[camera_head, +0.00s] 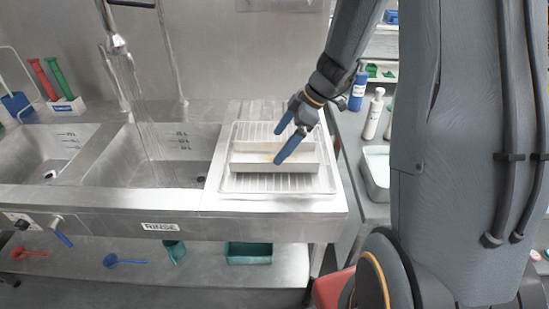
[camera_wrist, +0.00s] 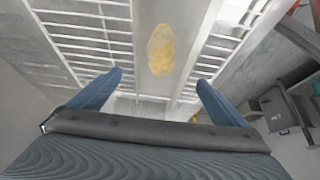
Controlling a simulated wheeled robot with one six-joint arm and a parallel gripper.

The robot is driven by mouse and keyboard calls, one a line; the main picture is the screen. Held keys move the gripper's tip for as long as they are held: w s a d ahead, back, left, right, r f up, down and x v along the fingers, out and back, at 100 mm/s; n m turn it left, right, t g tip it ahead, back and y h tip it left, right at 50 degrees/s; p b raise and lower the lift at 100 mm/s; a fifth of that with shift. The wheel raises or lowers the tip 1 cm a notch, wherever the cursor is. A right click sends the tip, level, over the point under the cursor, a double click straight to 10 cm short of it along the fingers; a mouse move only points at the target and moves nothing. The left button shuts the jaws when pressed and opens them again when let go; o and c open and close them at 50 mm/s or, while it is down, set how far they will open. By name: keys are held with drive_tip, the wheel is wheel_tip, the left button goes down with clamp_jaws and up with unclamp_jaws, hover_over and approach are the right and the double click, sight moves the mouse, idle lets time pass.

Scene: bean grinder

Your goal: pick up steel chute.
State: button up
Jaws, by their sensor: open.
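The steel chute (camera_head: 248,159) is a long, shallow open channel lying across the wire drying rack to the right of the sinks. In the wrist view the chute (camera_wrist: 188,40) runs up the middle, with a yellowish-brown patch (camera_wrist: 161,50) on its floor. My gripper (camera_head: 281,139) is open, its blue fingers above the chute, one toward each long side. In the wrist view the fingers (camera_wrist: 156,90) spread to either side of the channel with nothing held between them. Whether the fingertips reach below the chute's rims cannot be told.
The wire rack (camera_head: 329,183) lies under the chute on the drainboard. Two sink basins (camera_head: 165,155) are to the left, with water running from the tap (camera_head: 117,42). A side counter at right holds bottles (camera_head: 374,113) and a steel pan (camera_head: 374,170).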

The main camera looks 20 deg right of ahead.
sight(267, 160)
drive_tip(key=shift+p+x, duration=1)
drive_tip(key=shift+x, duration=1.35)
drive_tip(key=shift+s+d, duration=0.1)
drive_tip(key=c, duration=1.4)
drive_tip(key=shift+c, duration=0.2)
